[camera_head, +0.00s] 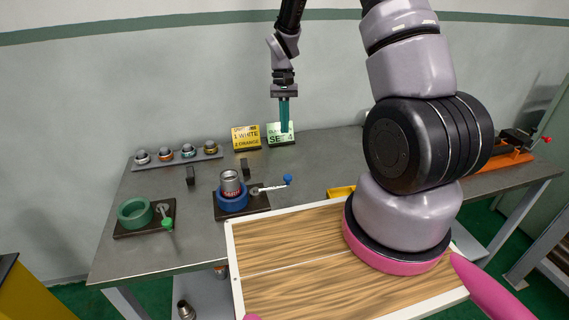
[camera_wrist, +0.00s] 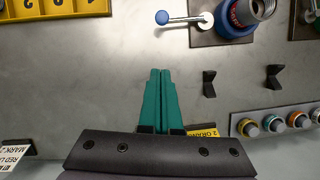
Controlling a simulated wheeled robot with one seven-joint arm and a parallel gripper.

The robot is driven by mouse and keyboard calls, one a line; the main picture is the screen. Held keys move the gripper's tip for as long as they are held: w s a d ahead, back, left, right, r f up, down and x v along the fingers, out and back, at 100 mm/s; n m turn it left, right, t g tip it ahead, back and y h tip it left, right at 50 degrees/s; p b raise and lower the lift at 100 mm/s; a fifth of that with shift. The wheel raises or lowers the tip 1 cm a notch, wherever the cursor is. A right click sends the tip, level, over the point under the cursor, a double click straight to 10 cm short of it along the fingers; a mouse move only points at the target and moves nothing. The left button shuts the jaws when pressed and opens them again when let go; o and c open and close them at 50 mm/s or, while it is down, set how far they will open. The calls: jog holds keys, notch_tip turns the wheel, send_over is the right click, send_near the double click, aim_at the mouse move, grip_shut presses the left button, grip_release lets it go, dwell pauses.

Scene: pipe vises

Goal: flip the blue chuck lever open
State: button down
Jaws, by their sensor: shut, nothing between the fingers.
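The blue chuck (camera_head: 232,201) sits on a dark base plate on the grey table, with a grey threaded pipe piece (camera_head: 230,183) standing in it. Its lever (camera_head: 270,187) is a pale bar with a blue knob (camera_head: 287,180), pointing right and away from the chuck. In the wrist view the lever (camera_wrist: 188,18) points left from the blue chuck (camera_wrist: 232,20), its blue knob (camera_wrist: 162,17) at the far end. My gripper (camera_head: 284,130) has teal fingers, shut and empty, above the back of the table. The fingers (camera_wrist: 158,72) point toward the table, apart from the lever.
A green chuck (camera_head: 135,212) with a green-knobbed lever (camera_head: 166,218) stands at left. A rack of ringed fittings (camera_head: 178,156) and two black holders lie behind. Sign cards (camera_head: 246,137) stand at the back edge. A yellow bin (camera_head: 341,192) is right of the lever.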

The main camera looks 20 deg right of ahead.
jog(key=x, duration=1)
jog(key=shift+s+a+f, duration=0.1)
jog(key=shift+s, duration=0.5)
jog(key=shift+s+a+f, duration=0.1)
jog(key=shift+s+a, duration=0.05)
jog(key=shift+s, duration=0.45)
jog(key=shift+s+a+f, duration=0.1)
jog(key=shift+s+a, duration=0.05)
jog(key=shift+s, duration=0.6)
